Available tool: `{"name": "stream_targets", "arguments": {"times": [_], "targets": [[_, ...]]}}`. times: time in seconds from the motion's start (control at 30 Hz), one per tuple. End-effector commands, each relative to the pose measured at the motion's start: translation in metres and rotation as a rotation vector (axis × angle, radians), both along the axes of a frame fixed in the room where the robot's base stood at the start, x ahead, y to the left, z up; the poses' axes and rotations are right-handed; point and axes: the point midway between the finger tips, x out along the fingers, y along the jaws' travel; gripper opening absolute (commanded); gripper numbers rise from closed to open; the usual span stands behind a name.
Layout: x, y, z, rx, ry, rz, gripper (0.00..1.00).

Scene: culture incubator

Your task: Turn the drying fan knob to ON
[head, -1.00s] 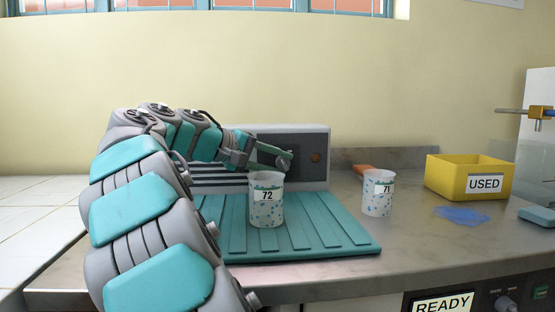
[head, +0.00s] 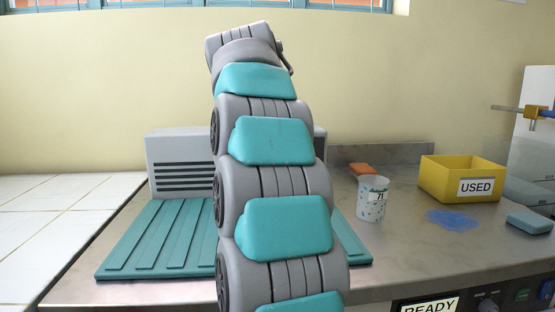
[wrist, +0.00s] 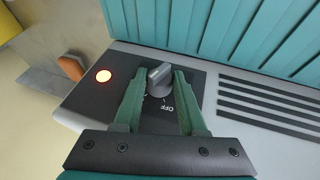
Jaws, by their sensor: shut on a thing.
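The drying fan is a grey box (head: 170,165) with a slatted vent at the back of the teal ribbed mat (head: 130,255). In the wrist view its dark panel carries a grey knob (wrist: 159,84), an OFF mark below it and a round light (wrist: 103,76) glowing orange-red. My gripper (wrist: 157,76) has its green fingers on both sides of the knob and is shut on it. The ON mark cannot be made out. In the head view my arm hides the panel, the knob and my gripper.
A speckled cup marked 71 (head: 372,199) stands right of the mat. Behind it lies an orange block (head: 362,169). A yellow USED bin (head: 437,179), a blue spill (head: 453,220) and a blue-grey block (head: 529,223) are further right. White tiles (head: 50,225) lie left.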

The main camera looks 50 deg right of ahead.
Motion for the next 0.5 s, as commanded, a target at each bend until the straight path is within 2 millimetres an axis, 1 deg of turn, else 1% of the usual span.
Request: {"name": "stream_targets", "arguments": {"times": [0.03, 0.2, 0.5], "targets": [[-0.0001, -0.001, 0.0031, 0.024, -0.027, 0.0, 0.0], [-0.0014, -0.0022, 0.0026, 0.097, -0.087, 0.0, 0.0], [-0.0019, -0.003, 0.0013, 0.163, -0.14, 0.0, 0.0]]}}
